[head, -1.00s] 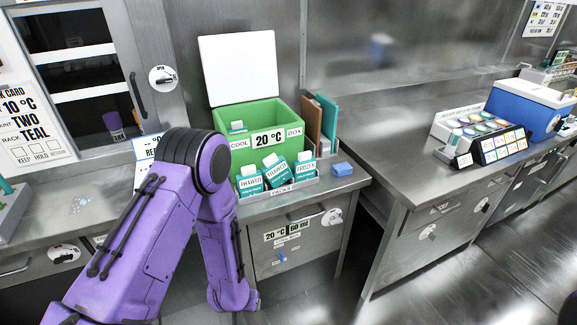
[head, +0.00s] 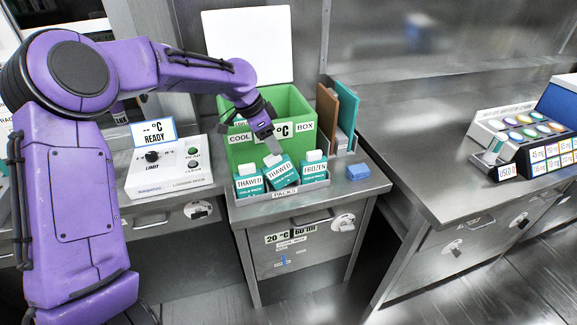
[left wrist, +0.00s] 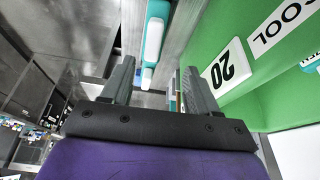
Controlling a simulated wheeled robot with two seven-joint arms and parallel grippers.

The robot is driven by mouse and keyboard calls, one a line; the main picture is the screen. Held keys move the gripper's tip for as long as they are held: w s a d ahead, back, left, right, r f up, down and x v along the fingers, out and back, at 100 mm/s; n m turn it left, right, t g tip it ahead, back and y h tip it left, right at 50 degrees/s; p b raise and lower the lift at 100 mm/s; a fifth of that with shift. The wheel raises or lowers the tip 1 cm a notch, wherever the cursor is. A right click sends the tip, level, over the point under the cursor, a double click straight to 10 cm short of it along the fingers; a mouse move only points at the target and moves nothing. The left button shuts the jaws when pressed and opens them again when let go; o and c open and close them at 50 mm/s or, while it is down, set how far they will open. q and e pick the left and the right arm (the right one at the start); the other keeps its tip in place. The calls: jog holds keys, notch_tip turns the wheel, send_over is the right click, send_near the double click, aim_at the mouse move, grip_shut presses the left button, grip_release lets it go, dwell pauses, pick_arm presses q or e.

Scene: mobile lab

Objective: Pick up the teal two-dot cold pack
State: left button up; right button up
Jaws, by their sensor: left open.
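Three teal packs with white caps stand in the rack marked PACKS (head: 285,193): a left pack labelled THAWED (head: 250,184), a middle tilted one labelled THAWED (head: 281,174) and a right one labelled FROZEN (head: 314,174). Their dots are too small to tell. My left gripper (head: 271,143) is just above the middle pack, in front of the green box. In the left wrist view the open, empty gripper (left wrist: 158,76) has a teal pack with a white cap (left wrist: 153,42) between and beyond its fingertips. My right gripper is not in view.
The green COOL BOX (head: 299,108) stands open behind the rack, close to the gripper, with its white lid (head: 250,45) raised. A control unit marked READY (head: 165,175) is left.

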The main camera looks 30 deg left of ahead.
aim_at(280, 159)
pick_arm(q)
jog(key=f, duration=0.1)
jog(key=d+f, duration=0.1)
jog(key=s+f+p, duration=0.1)
jog(key=shift+d+f, duration=0.1)
jog(key=shift+d, duration=0.15)
jog(key=w+f, duration=0.2)
jog(key=f, duration=0.1)
jog(key=w+d+f, duration=0.1)
jog(key=shift+f, duration=0.2)
jog(key=shift+s+r, duration=0.2)
jog(key=shift+s, duration=0.1)
jog(key=shift+s+r, duration=0.1)
jog(key=shift+s, duration=0.05)
jog(key=c, duration=0.3)
grip_shut()
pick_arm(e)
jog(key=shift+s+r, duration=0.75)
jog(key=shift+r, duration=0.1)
